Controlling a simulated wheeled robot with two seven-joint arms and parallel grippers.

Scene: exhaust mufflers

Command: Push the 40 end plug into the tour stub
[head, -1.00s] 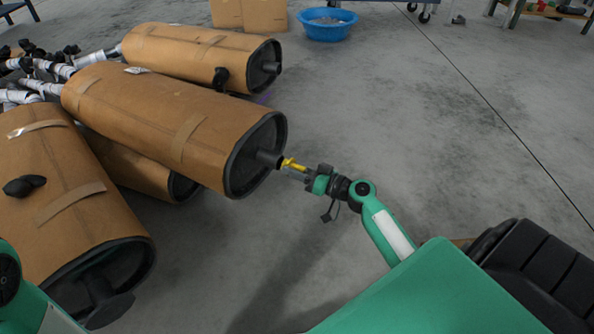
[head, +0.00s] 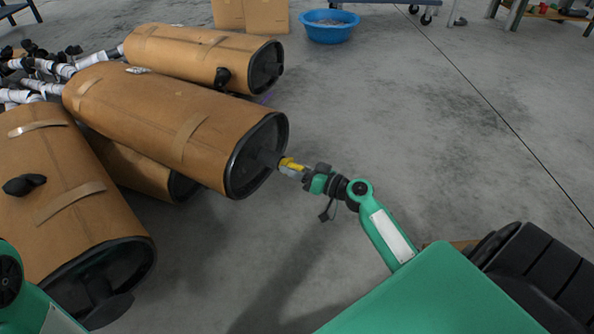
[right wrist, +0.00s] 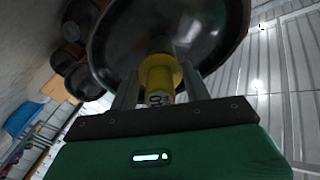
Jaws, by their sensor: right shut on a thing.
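The yellow end plug (head: 291,164) is at the end of the stub (head: 268,158) on the wrapped muffler (head: 165,118) in the middle. My right gripper (head: 304,172) is shut on the plug, which points left toward the muffler's dark end cap. In the right wrist view the yellow plug (right wrist: 158,78) sits between the fingers with its flange up against the stub (right wrist: 157,46); part of a printed number shows on it. How deep the plug sits in the stub is hidden. Only a green link of my left arm shows at the lower left; its gripper is out of view.
More wrapped mufflers lie close by: one behind (head: 195,55), one in front at the left (head: 65,190), and one partly hidden underneath (head: 135,170). A blue tub (head: 328,33) stands at the back. The floor (head: 440,130) to the right is clear.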

